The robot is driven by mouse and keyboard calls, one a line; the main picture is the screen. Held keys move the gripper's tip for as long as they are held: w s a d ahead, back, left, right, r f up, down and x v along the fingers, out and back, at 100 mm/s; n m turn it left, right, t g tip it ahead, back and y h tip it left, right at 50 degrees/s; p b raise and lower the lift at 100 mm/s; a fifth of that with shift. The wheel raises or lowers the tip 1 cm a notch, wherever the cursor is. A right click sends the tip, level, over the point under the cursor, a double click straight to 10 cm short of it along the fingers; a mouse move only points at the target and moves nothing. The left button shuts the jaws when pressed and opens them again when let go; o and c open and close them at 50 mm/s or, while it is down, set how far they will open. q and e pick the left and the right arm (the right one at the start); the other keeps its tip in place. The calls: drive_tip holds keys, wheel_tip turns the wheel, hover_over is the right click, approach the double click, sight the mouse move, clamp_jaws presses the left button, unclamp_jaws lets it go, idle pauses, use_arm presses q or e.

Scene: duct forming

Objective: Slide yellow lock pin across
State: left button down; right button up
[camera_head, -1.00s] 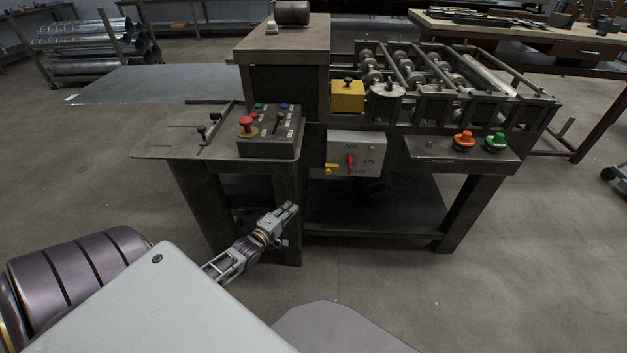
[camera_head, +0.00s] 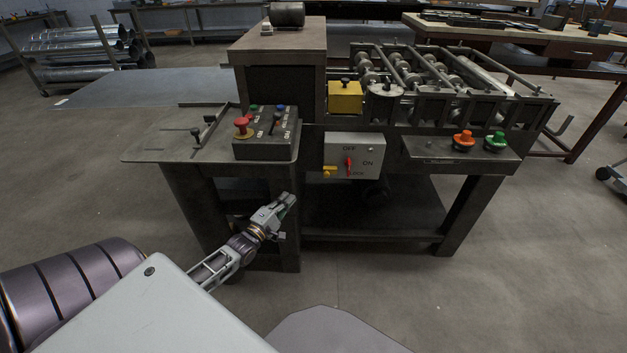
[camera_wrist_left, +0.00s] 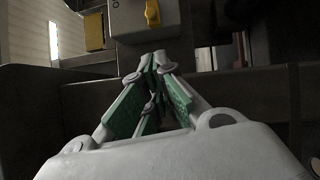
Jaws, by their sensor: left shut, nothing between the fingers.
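The yellow lock pin (camera_head: 330,172) sits at the lower left of the grey switch box (camera_head: 354,156) on the machine's front. The red knob (camera_head: 349,166) is beside the OFF, ON and LOCK labels. My left gripper (camera_head: 287,201) is shut and empty, below and to the left of the box, apart from the pin. Its green-padded fingertips (camera_wrist_left: 157,60) meet in the left wrist view. My right gripper is in neither view.
A control box (camera_head: 266,134) with a red button stands on the machine's left table (camera_head: 150,147). Orange (camera_head: 463,140) and green (camera_head: 496,141) buttons sit on the right shelf. The machine's left leg (camera_head: 283,250) stands close behind my left gripper. Open floor lies in front.

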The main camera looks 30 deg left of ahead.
use_arm(q)
drive_tip(key=shift+w, duration=0.1)
drive_tip(key=b, duration=0.3)
approach(330, 172)
drive_tip(key=shift+w+a, duration=1.6)
drive_tip(key=shift+w, duration=0.25)
drive_tip(key=shift+r, duration=0.2)
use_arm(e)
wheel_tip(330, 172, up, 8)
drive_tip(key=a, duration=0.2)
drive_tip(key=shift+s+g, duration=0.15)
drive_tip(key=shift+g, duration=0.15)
use_arm(q)
drive_tip(key=shift+w+d, duration=0.15)
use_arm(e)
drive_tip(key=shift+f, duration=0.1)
